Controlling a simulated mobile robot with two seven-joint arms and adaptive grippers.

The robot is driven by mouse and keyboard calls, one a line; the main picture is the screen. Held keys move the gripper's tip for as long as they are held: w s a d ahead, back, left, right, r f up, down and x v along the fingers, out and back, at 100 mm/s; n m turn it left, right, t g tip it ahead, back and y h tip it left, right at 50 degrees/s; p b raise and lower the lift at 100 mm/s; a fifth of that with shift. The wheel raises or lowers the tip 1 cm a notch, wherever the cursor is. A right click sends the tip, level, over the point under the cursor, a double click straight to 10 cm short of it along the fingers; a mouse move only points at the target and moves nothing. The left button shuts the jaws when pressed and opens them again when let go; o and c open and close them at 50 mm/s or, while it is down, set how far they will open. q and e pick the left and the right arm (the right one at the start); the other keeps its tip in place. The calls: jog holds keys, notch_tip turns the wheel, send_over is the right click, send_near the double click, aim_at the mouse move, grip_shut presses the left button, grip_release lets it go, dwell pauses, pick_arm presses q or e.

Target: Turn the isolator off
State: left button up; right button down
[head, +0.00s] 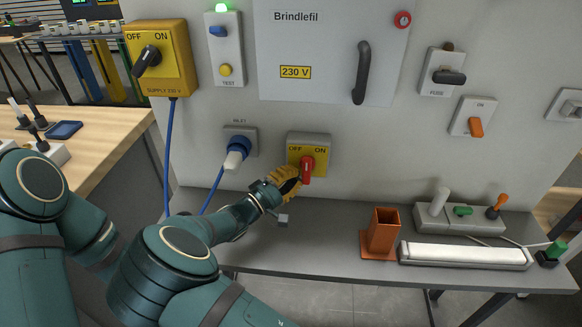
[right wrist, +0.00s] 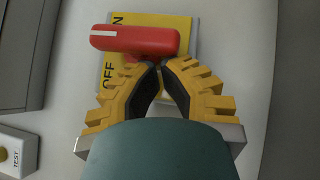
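The isolator (head: 322,142) is a grey-edged yellow switch plate on the panel, with OFF at left and ON at right. Its red handle (head: 307,167) stands about upright between the two words. In the right wrist view the handle (right wrist: 135,40) lies across the yellow plate, a white mark on its left end. My right gripper (head: 297,178) is at the handle's left, OFF side. Its yellow fingers (right wrist: 162,65) have their tips together at the handle's edge, with nothing seen between them. Contact is hard to tell. My left gripper is not in view.
A blue plug (head: 237,150) and its cable are left of the isolator. A yellow supply switch (head: 172,60) is at upper left. A grey shelf (head: 330,235) below bears an orange holder (head: 382,232) and a white bar (head: 465,254). A door handle (head: 361,72) projects above right.

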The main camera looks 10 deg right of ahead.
jog(key=shift+s+d+f+n+t+h, duration=0.15)
jog(key=shift+d+n+t+h, duration=0.1)
jog(key=shift+n+t, duration=0.25)
jog(key=shift+s+d+f+n+t+h, duration=0.15)
jog(key=shift+n+t+h, duration=0.15)
jog(key=shift+n, duration=0.3)
jog(key=shift+d+n+t+h+p, duration=0.15)
jog(key=shift+n+t+h+p, duration=0.15)
jog(key=shift+n+t, duration=0.4)
dwell(0.5)
